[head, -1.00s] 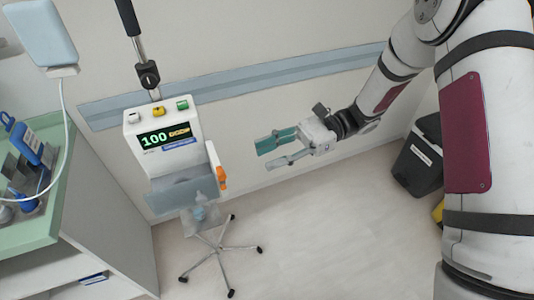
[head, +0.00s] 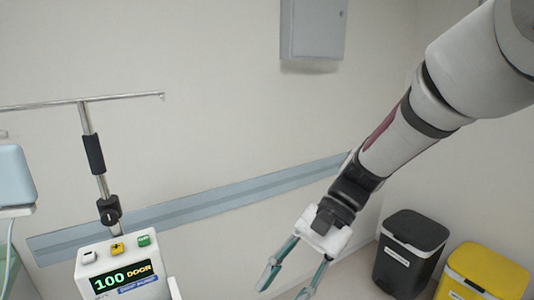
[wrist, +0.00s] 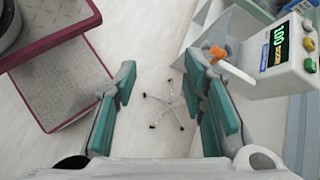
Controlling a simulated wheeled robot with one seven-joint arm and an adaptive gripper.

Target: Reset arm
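My gripper (head: 290,279) is at the lower middle of the head view, its green-padded fingers apart and nothing between them. In the wrist view my gripper (wrist: 165,105) is also open and empty, with floor showing between the fingers. My arm runs from the upper right down to it. The drip pump (head: 125,272), a white box with a lit display reading 100, stands to the left of my gripper and apart from it. The pump also shows at the upper right of the wrist view (wrist: 290,55).
A black bin (head: 408,250) and a yellow bin (head: 482,272) stand at the lower right. A grey wall box (head: 312,30) hangs above. A blue rail (head: 220,200) crosses the wall. In the wrist view, the pump stand's wheeled base (wrist: 165,108) is on the floor.

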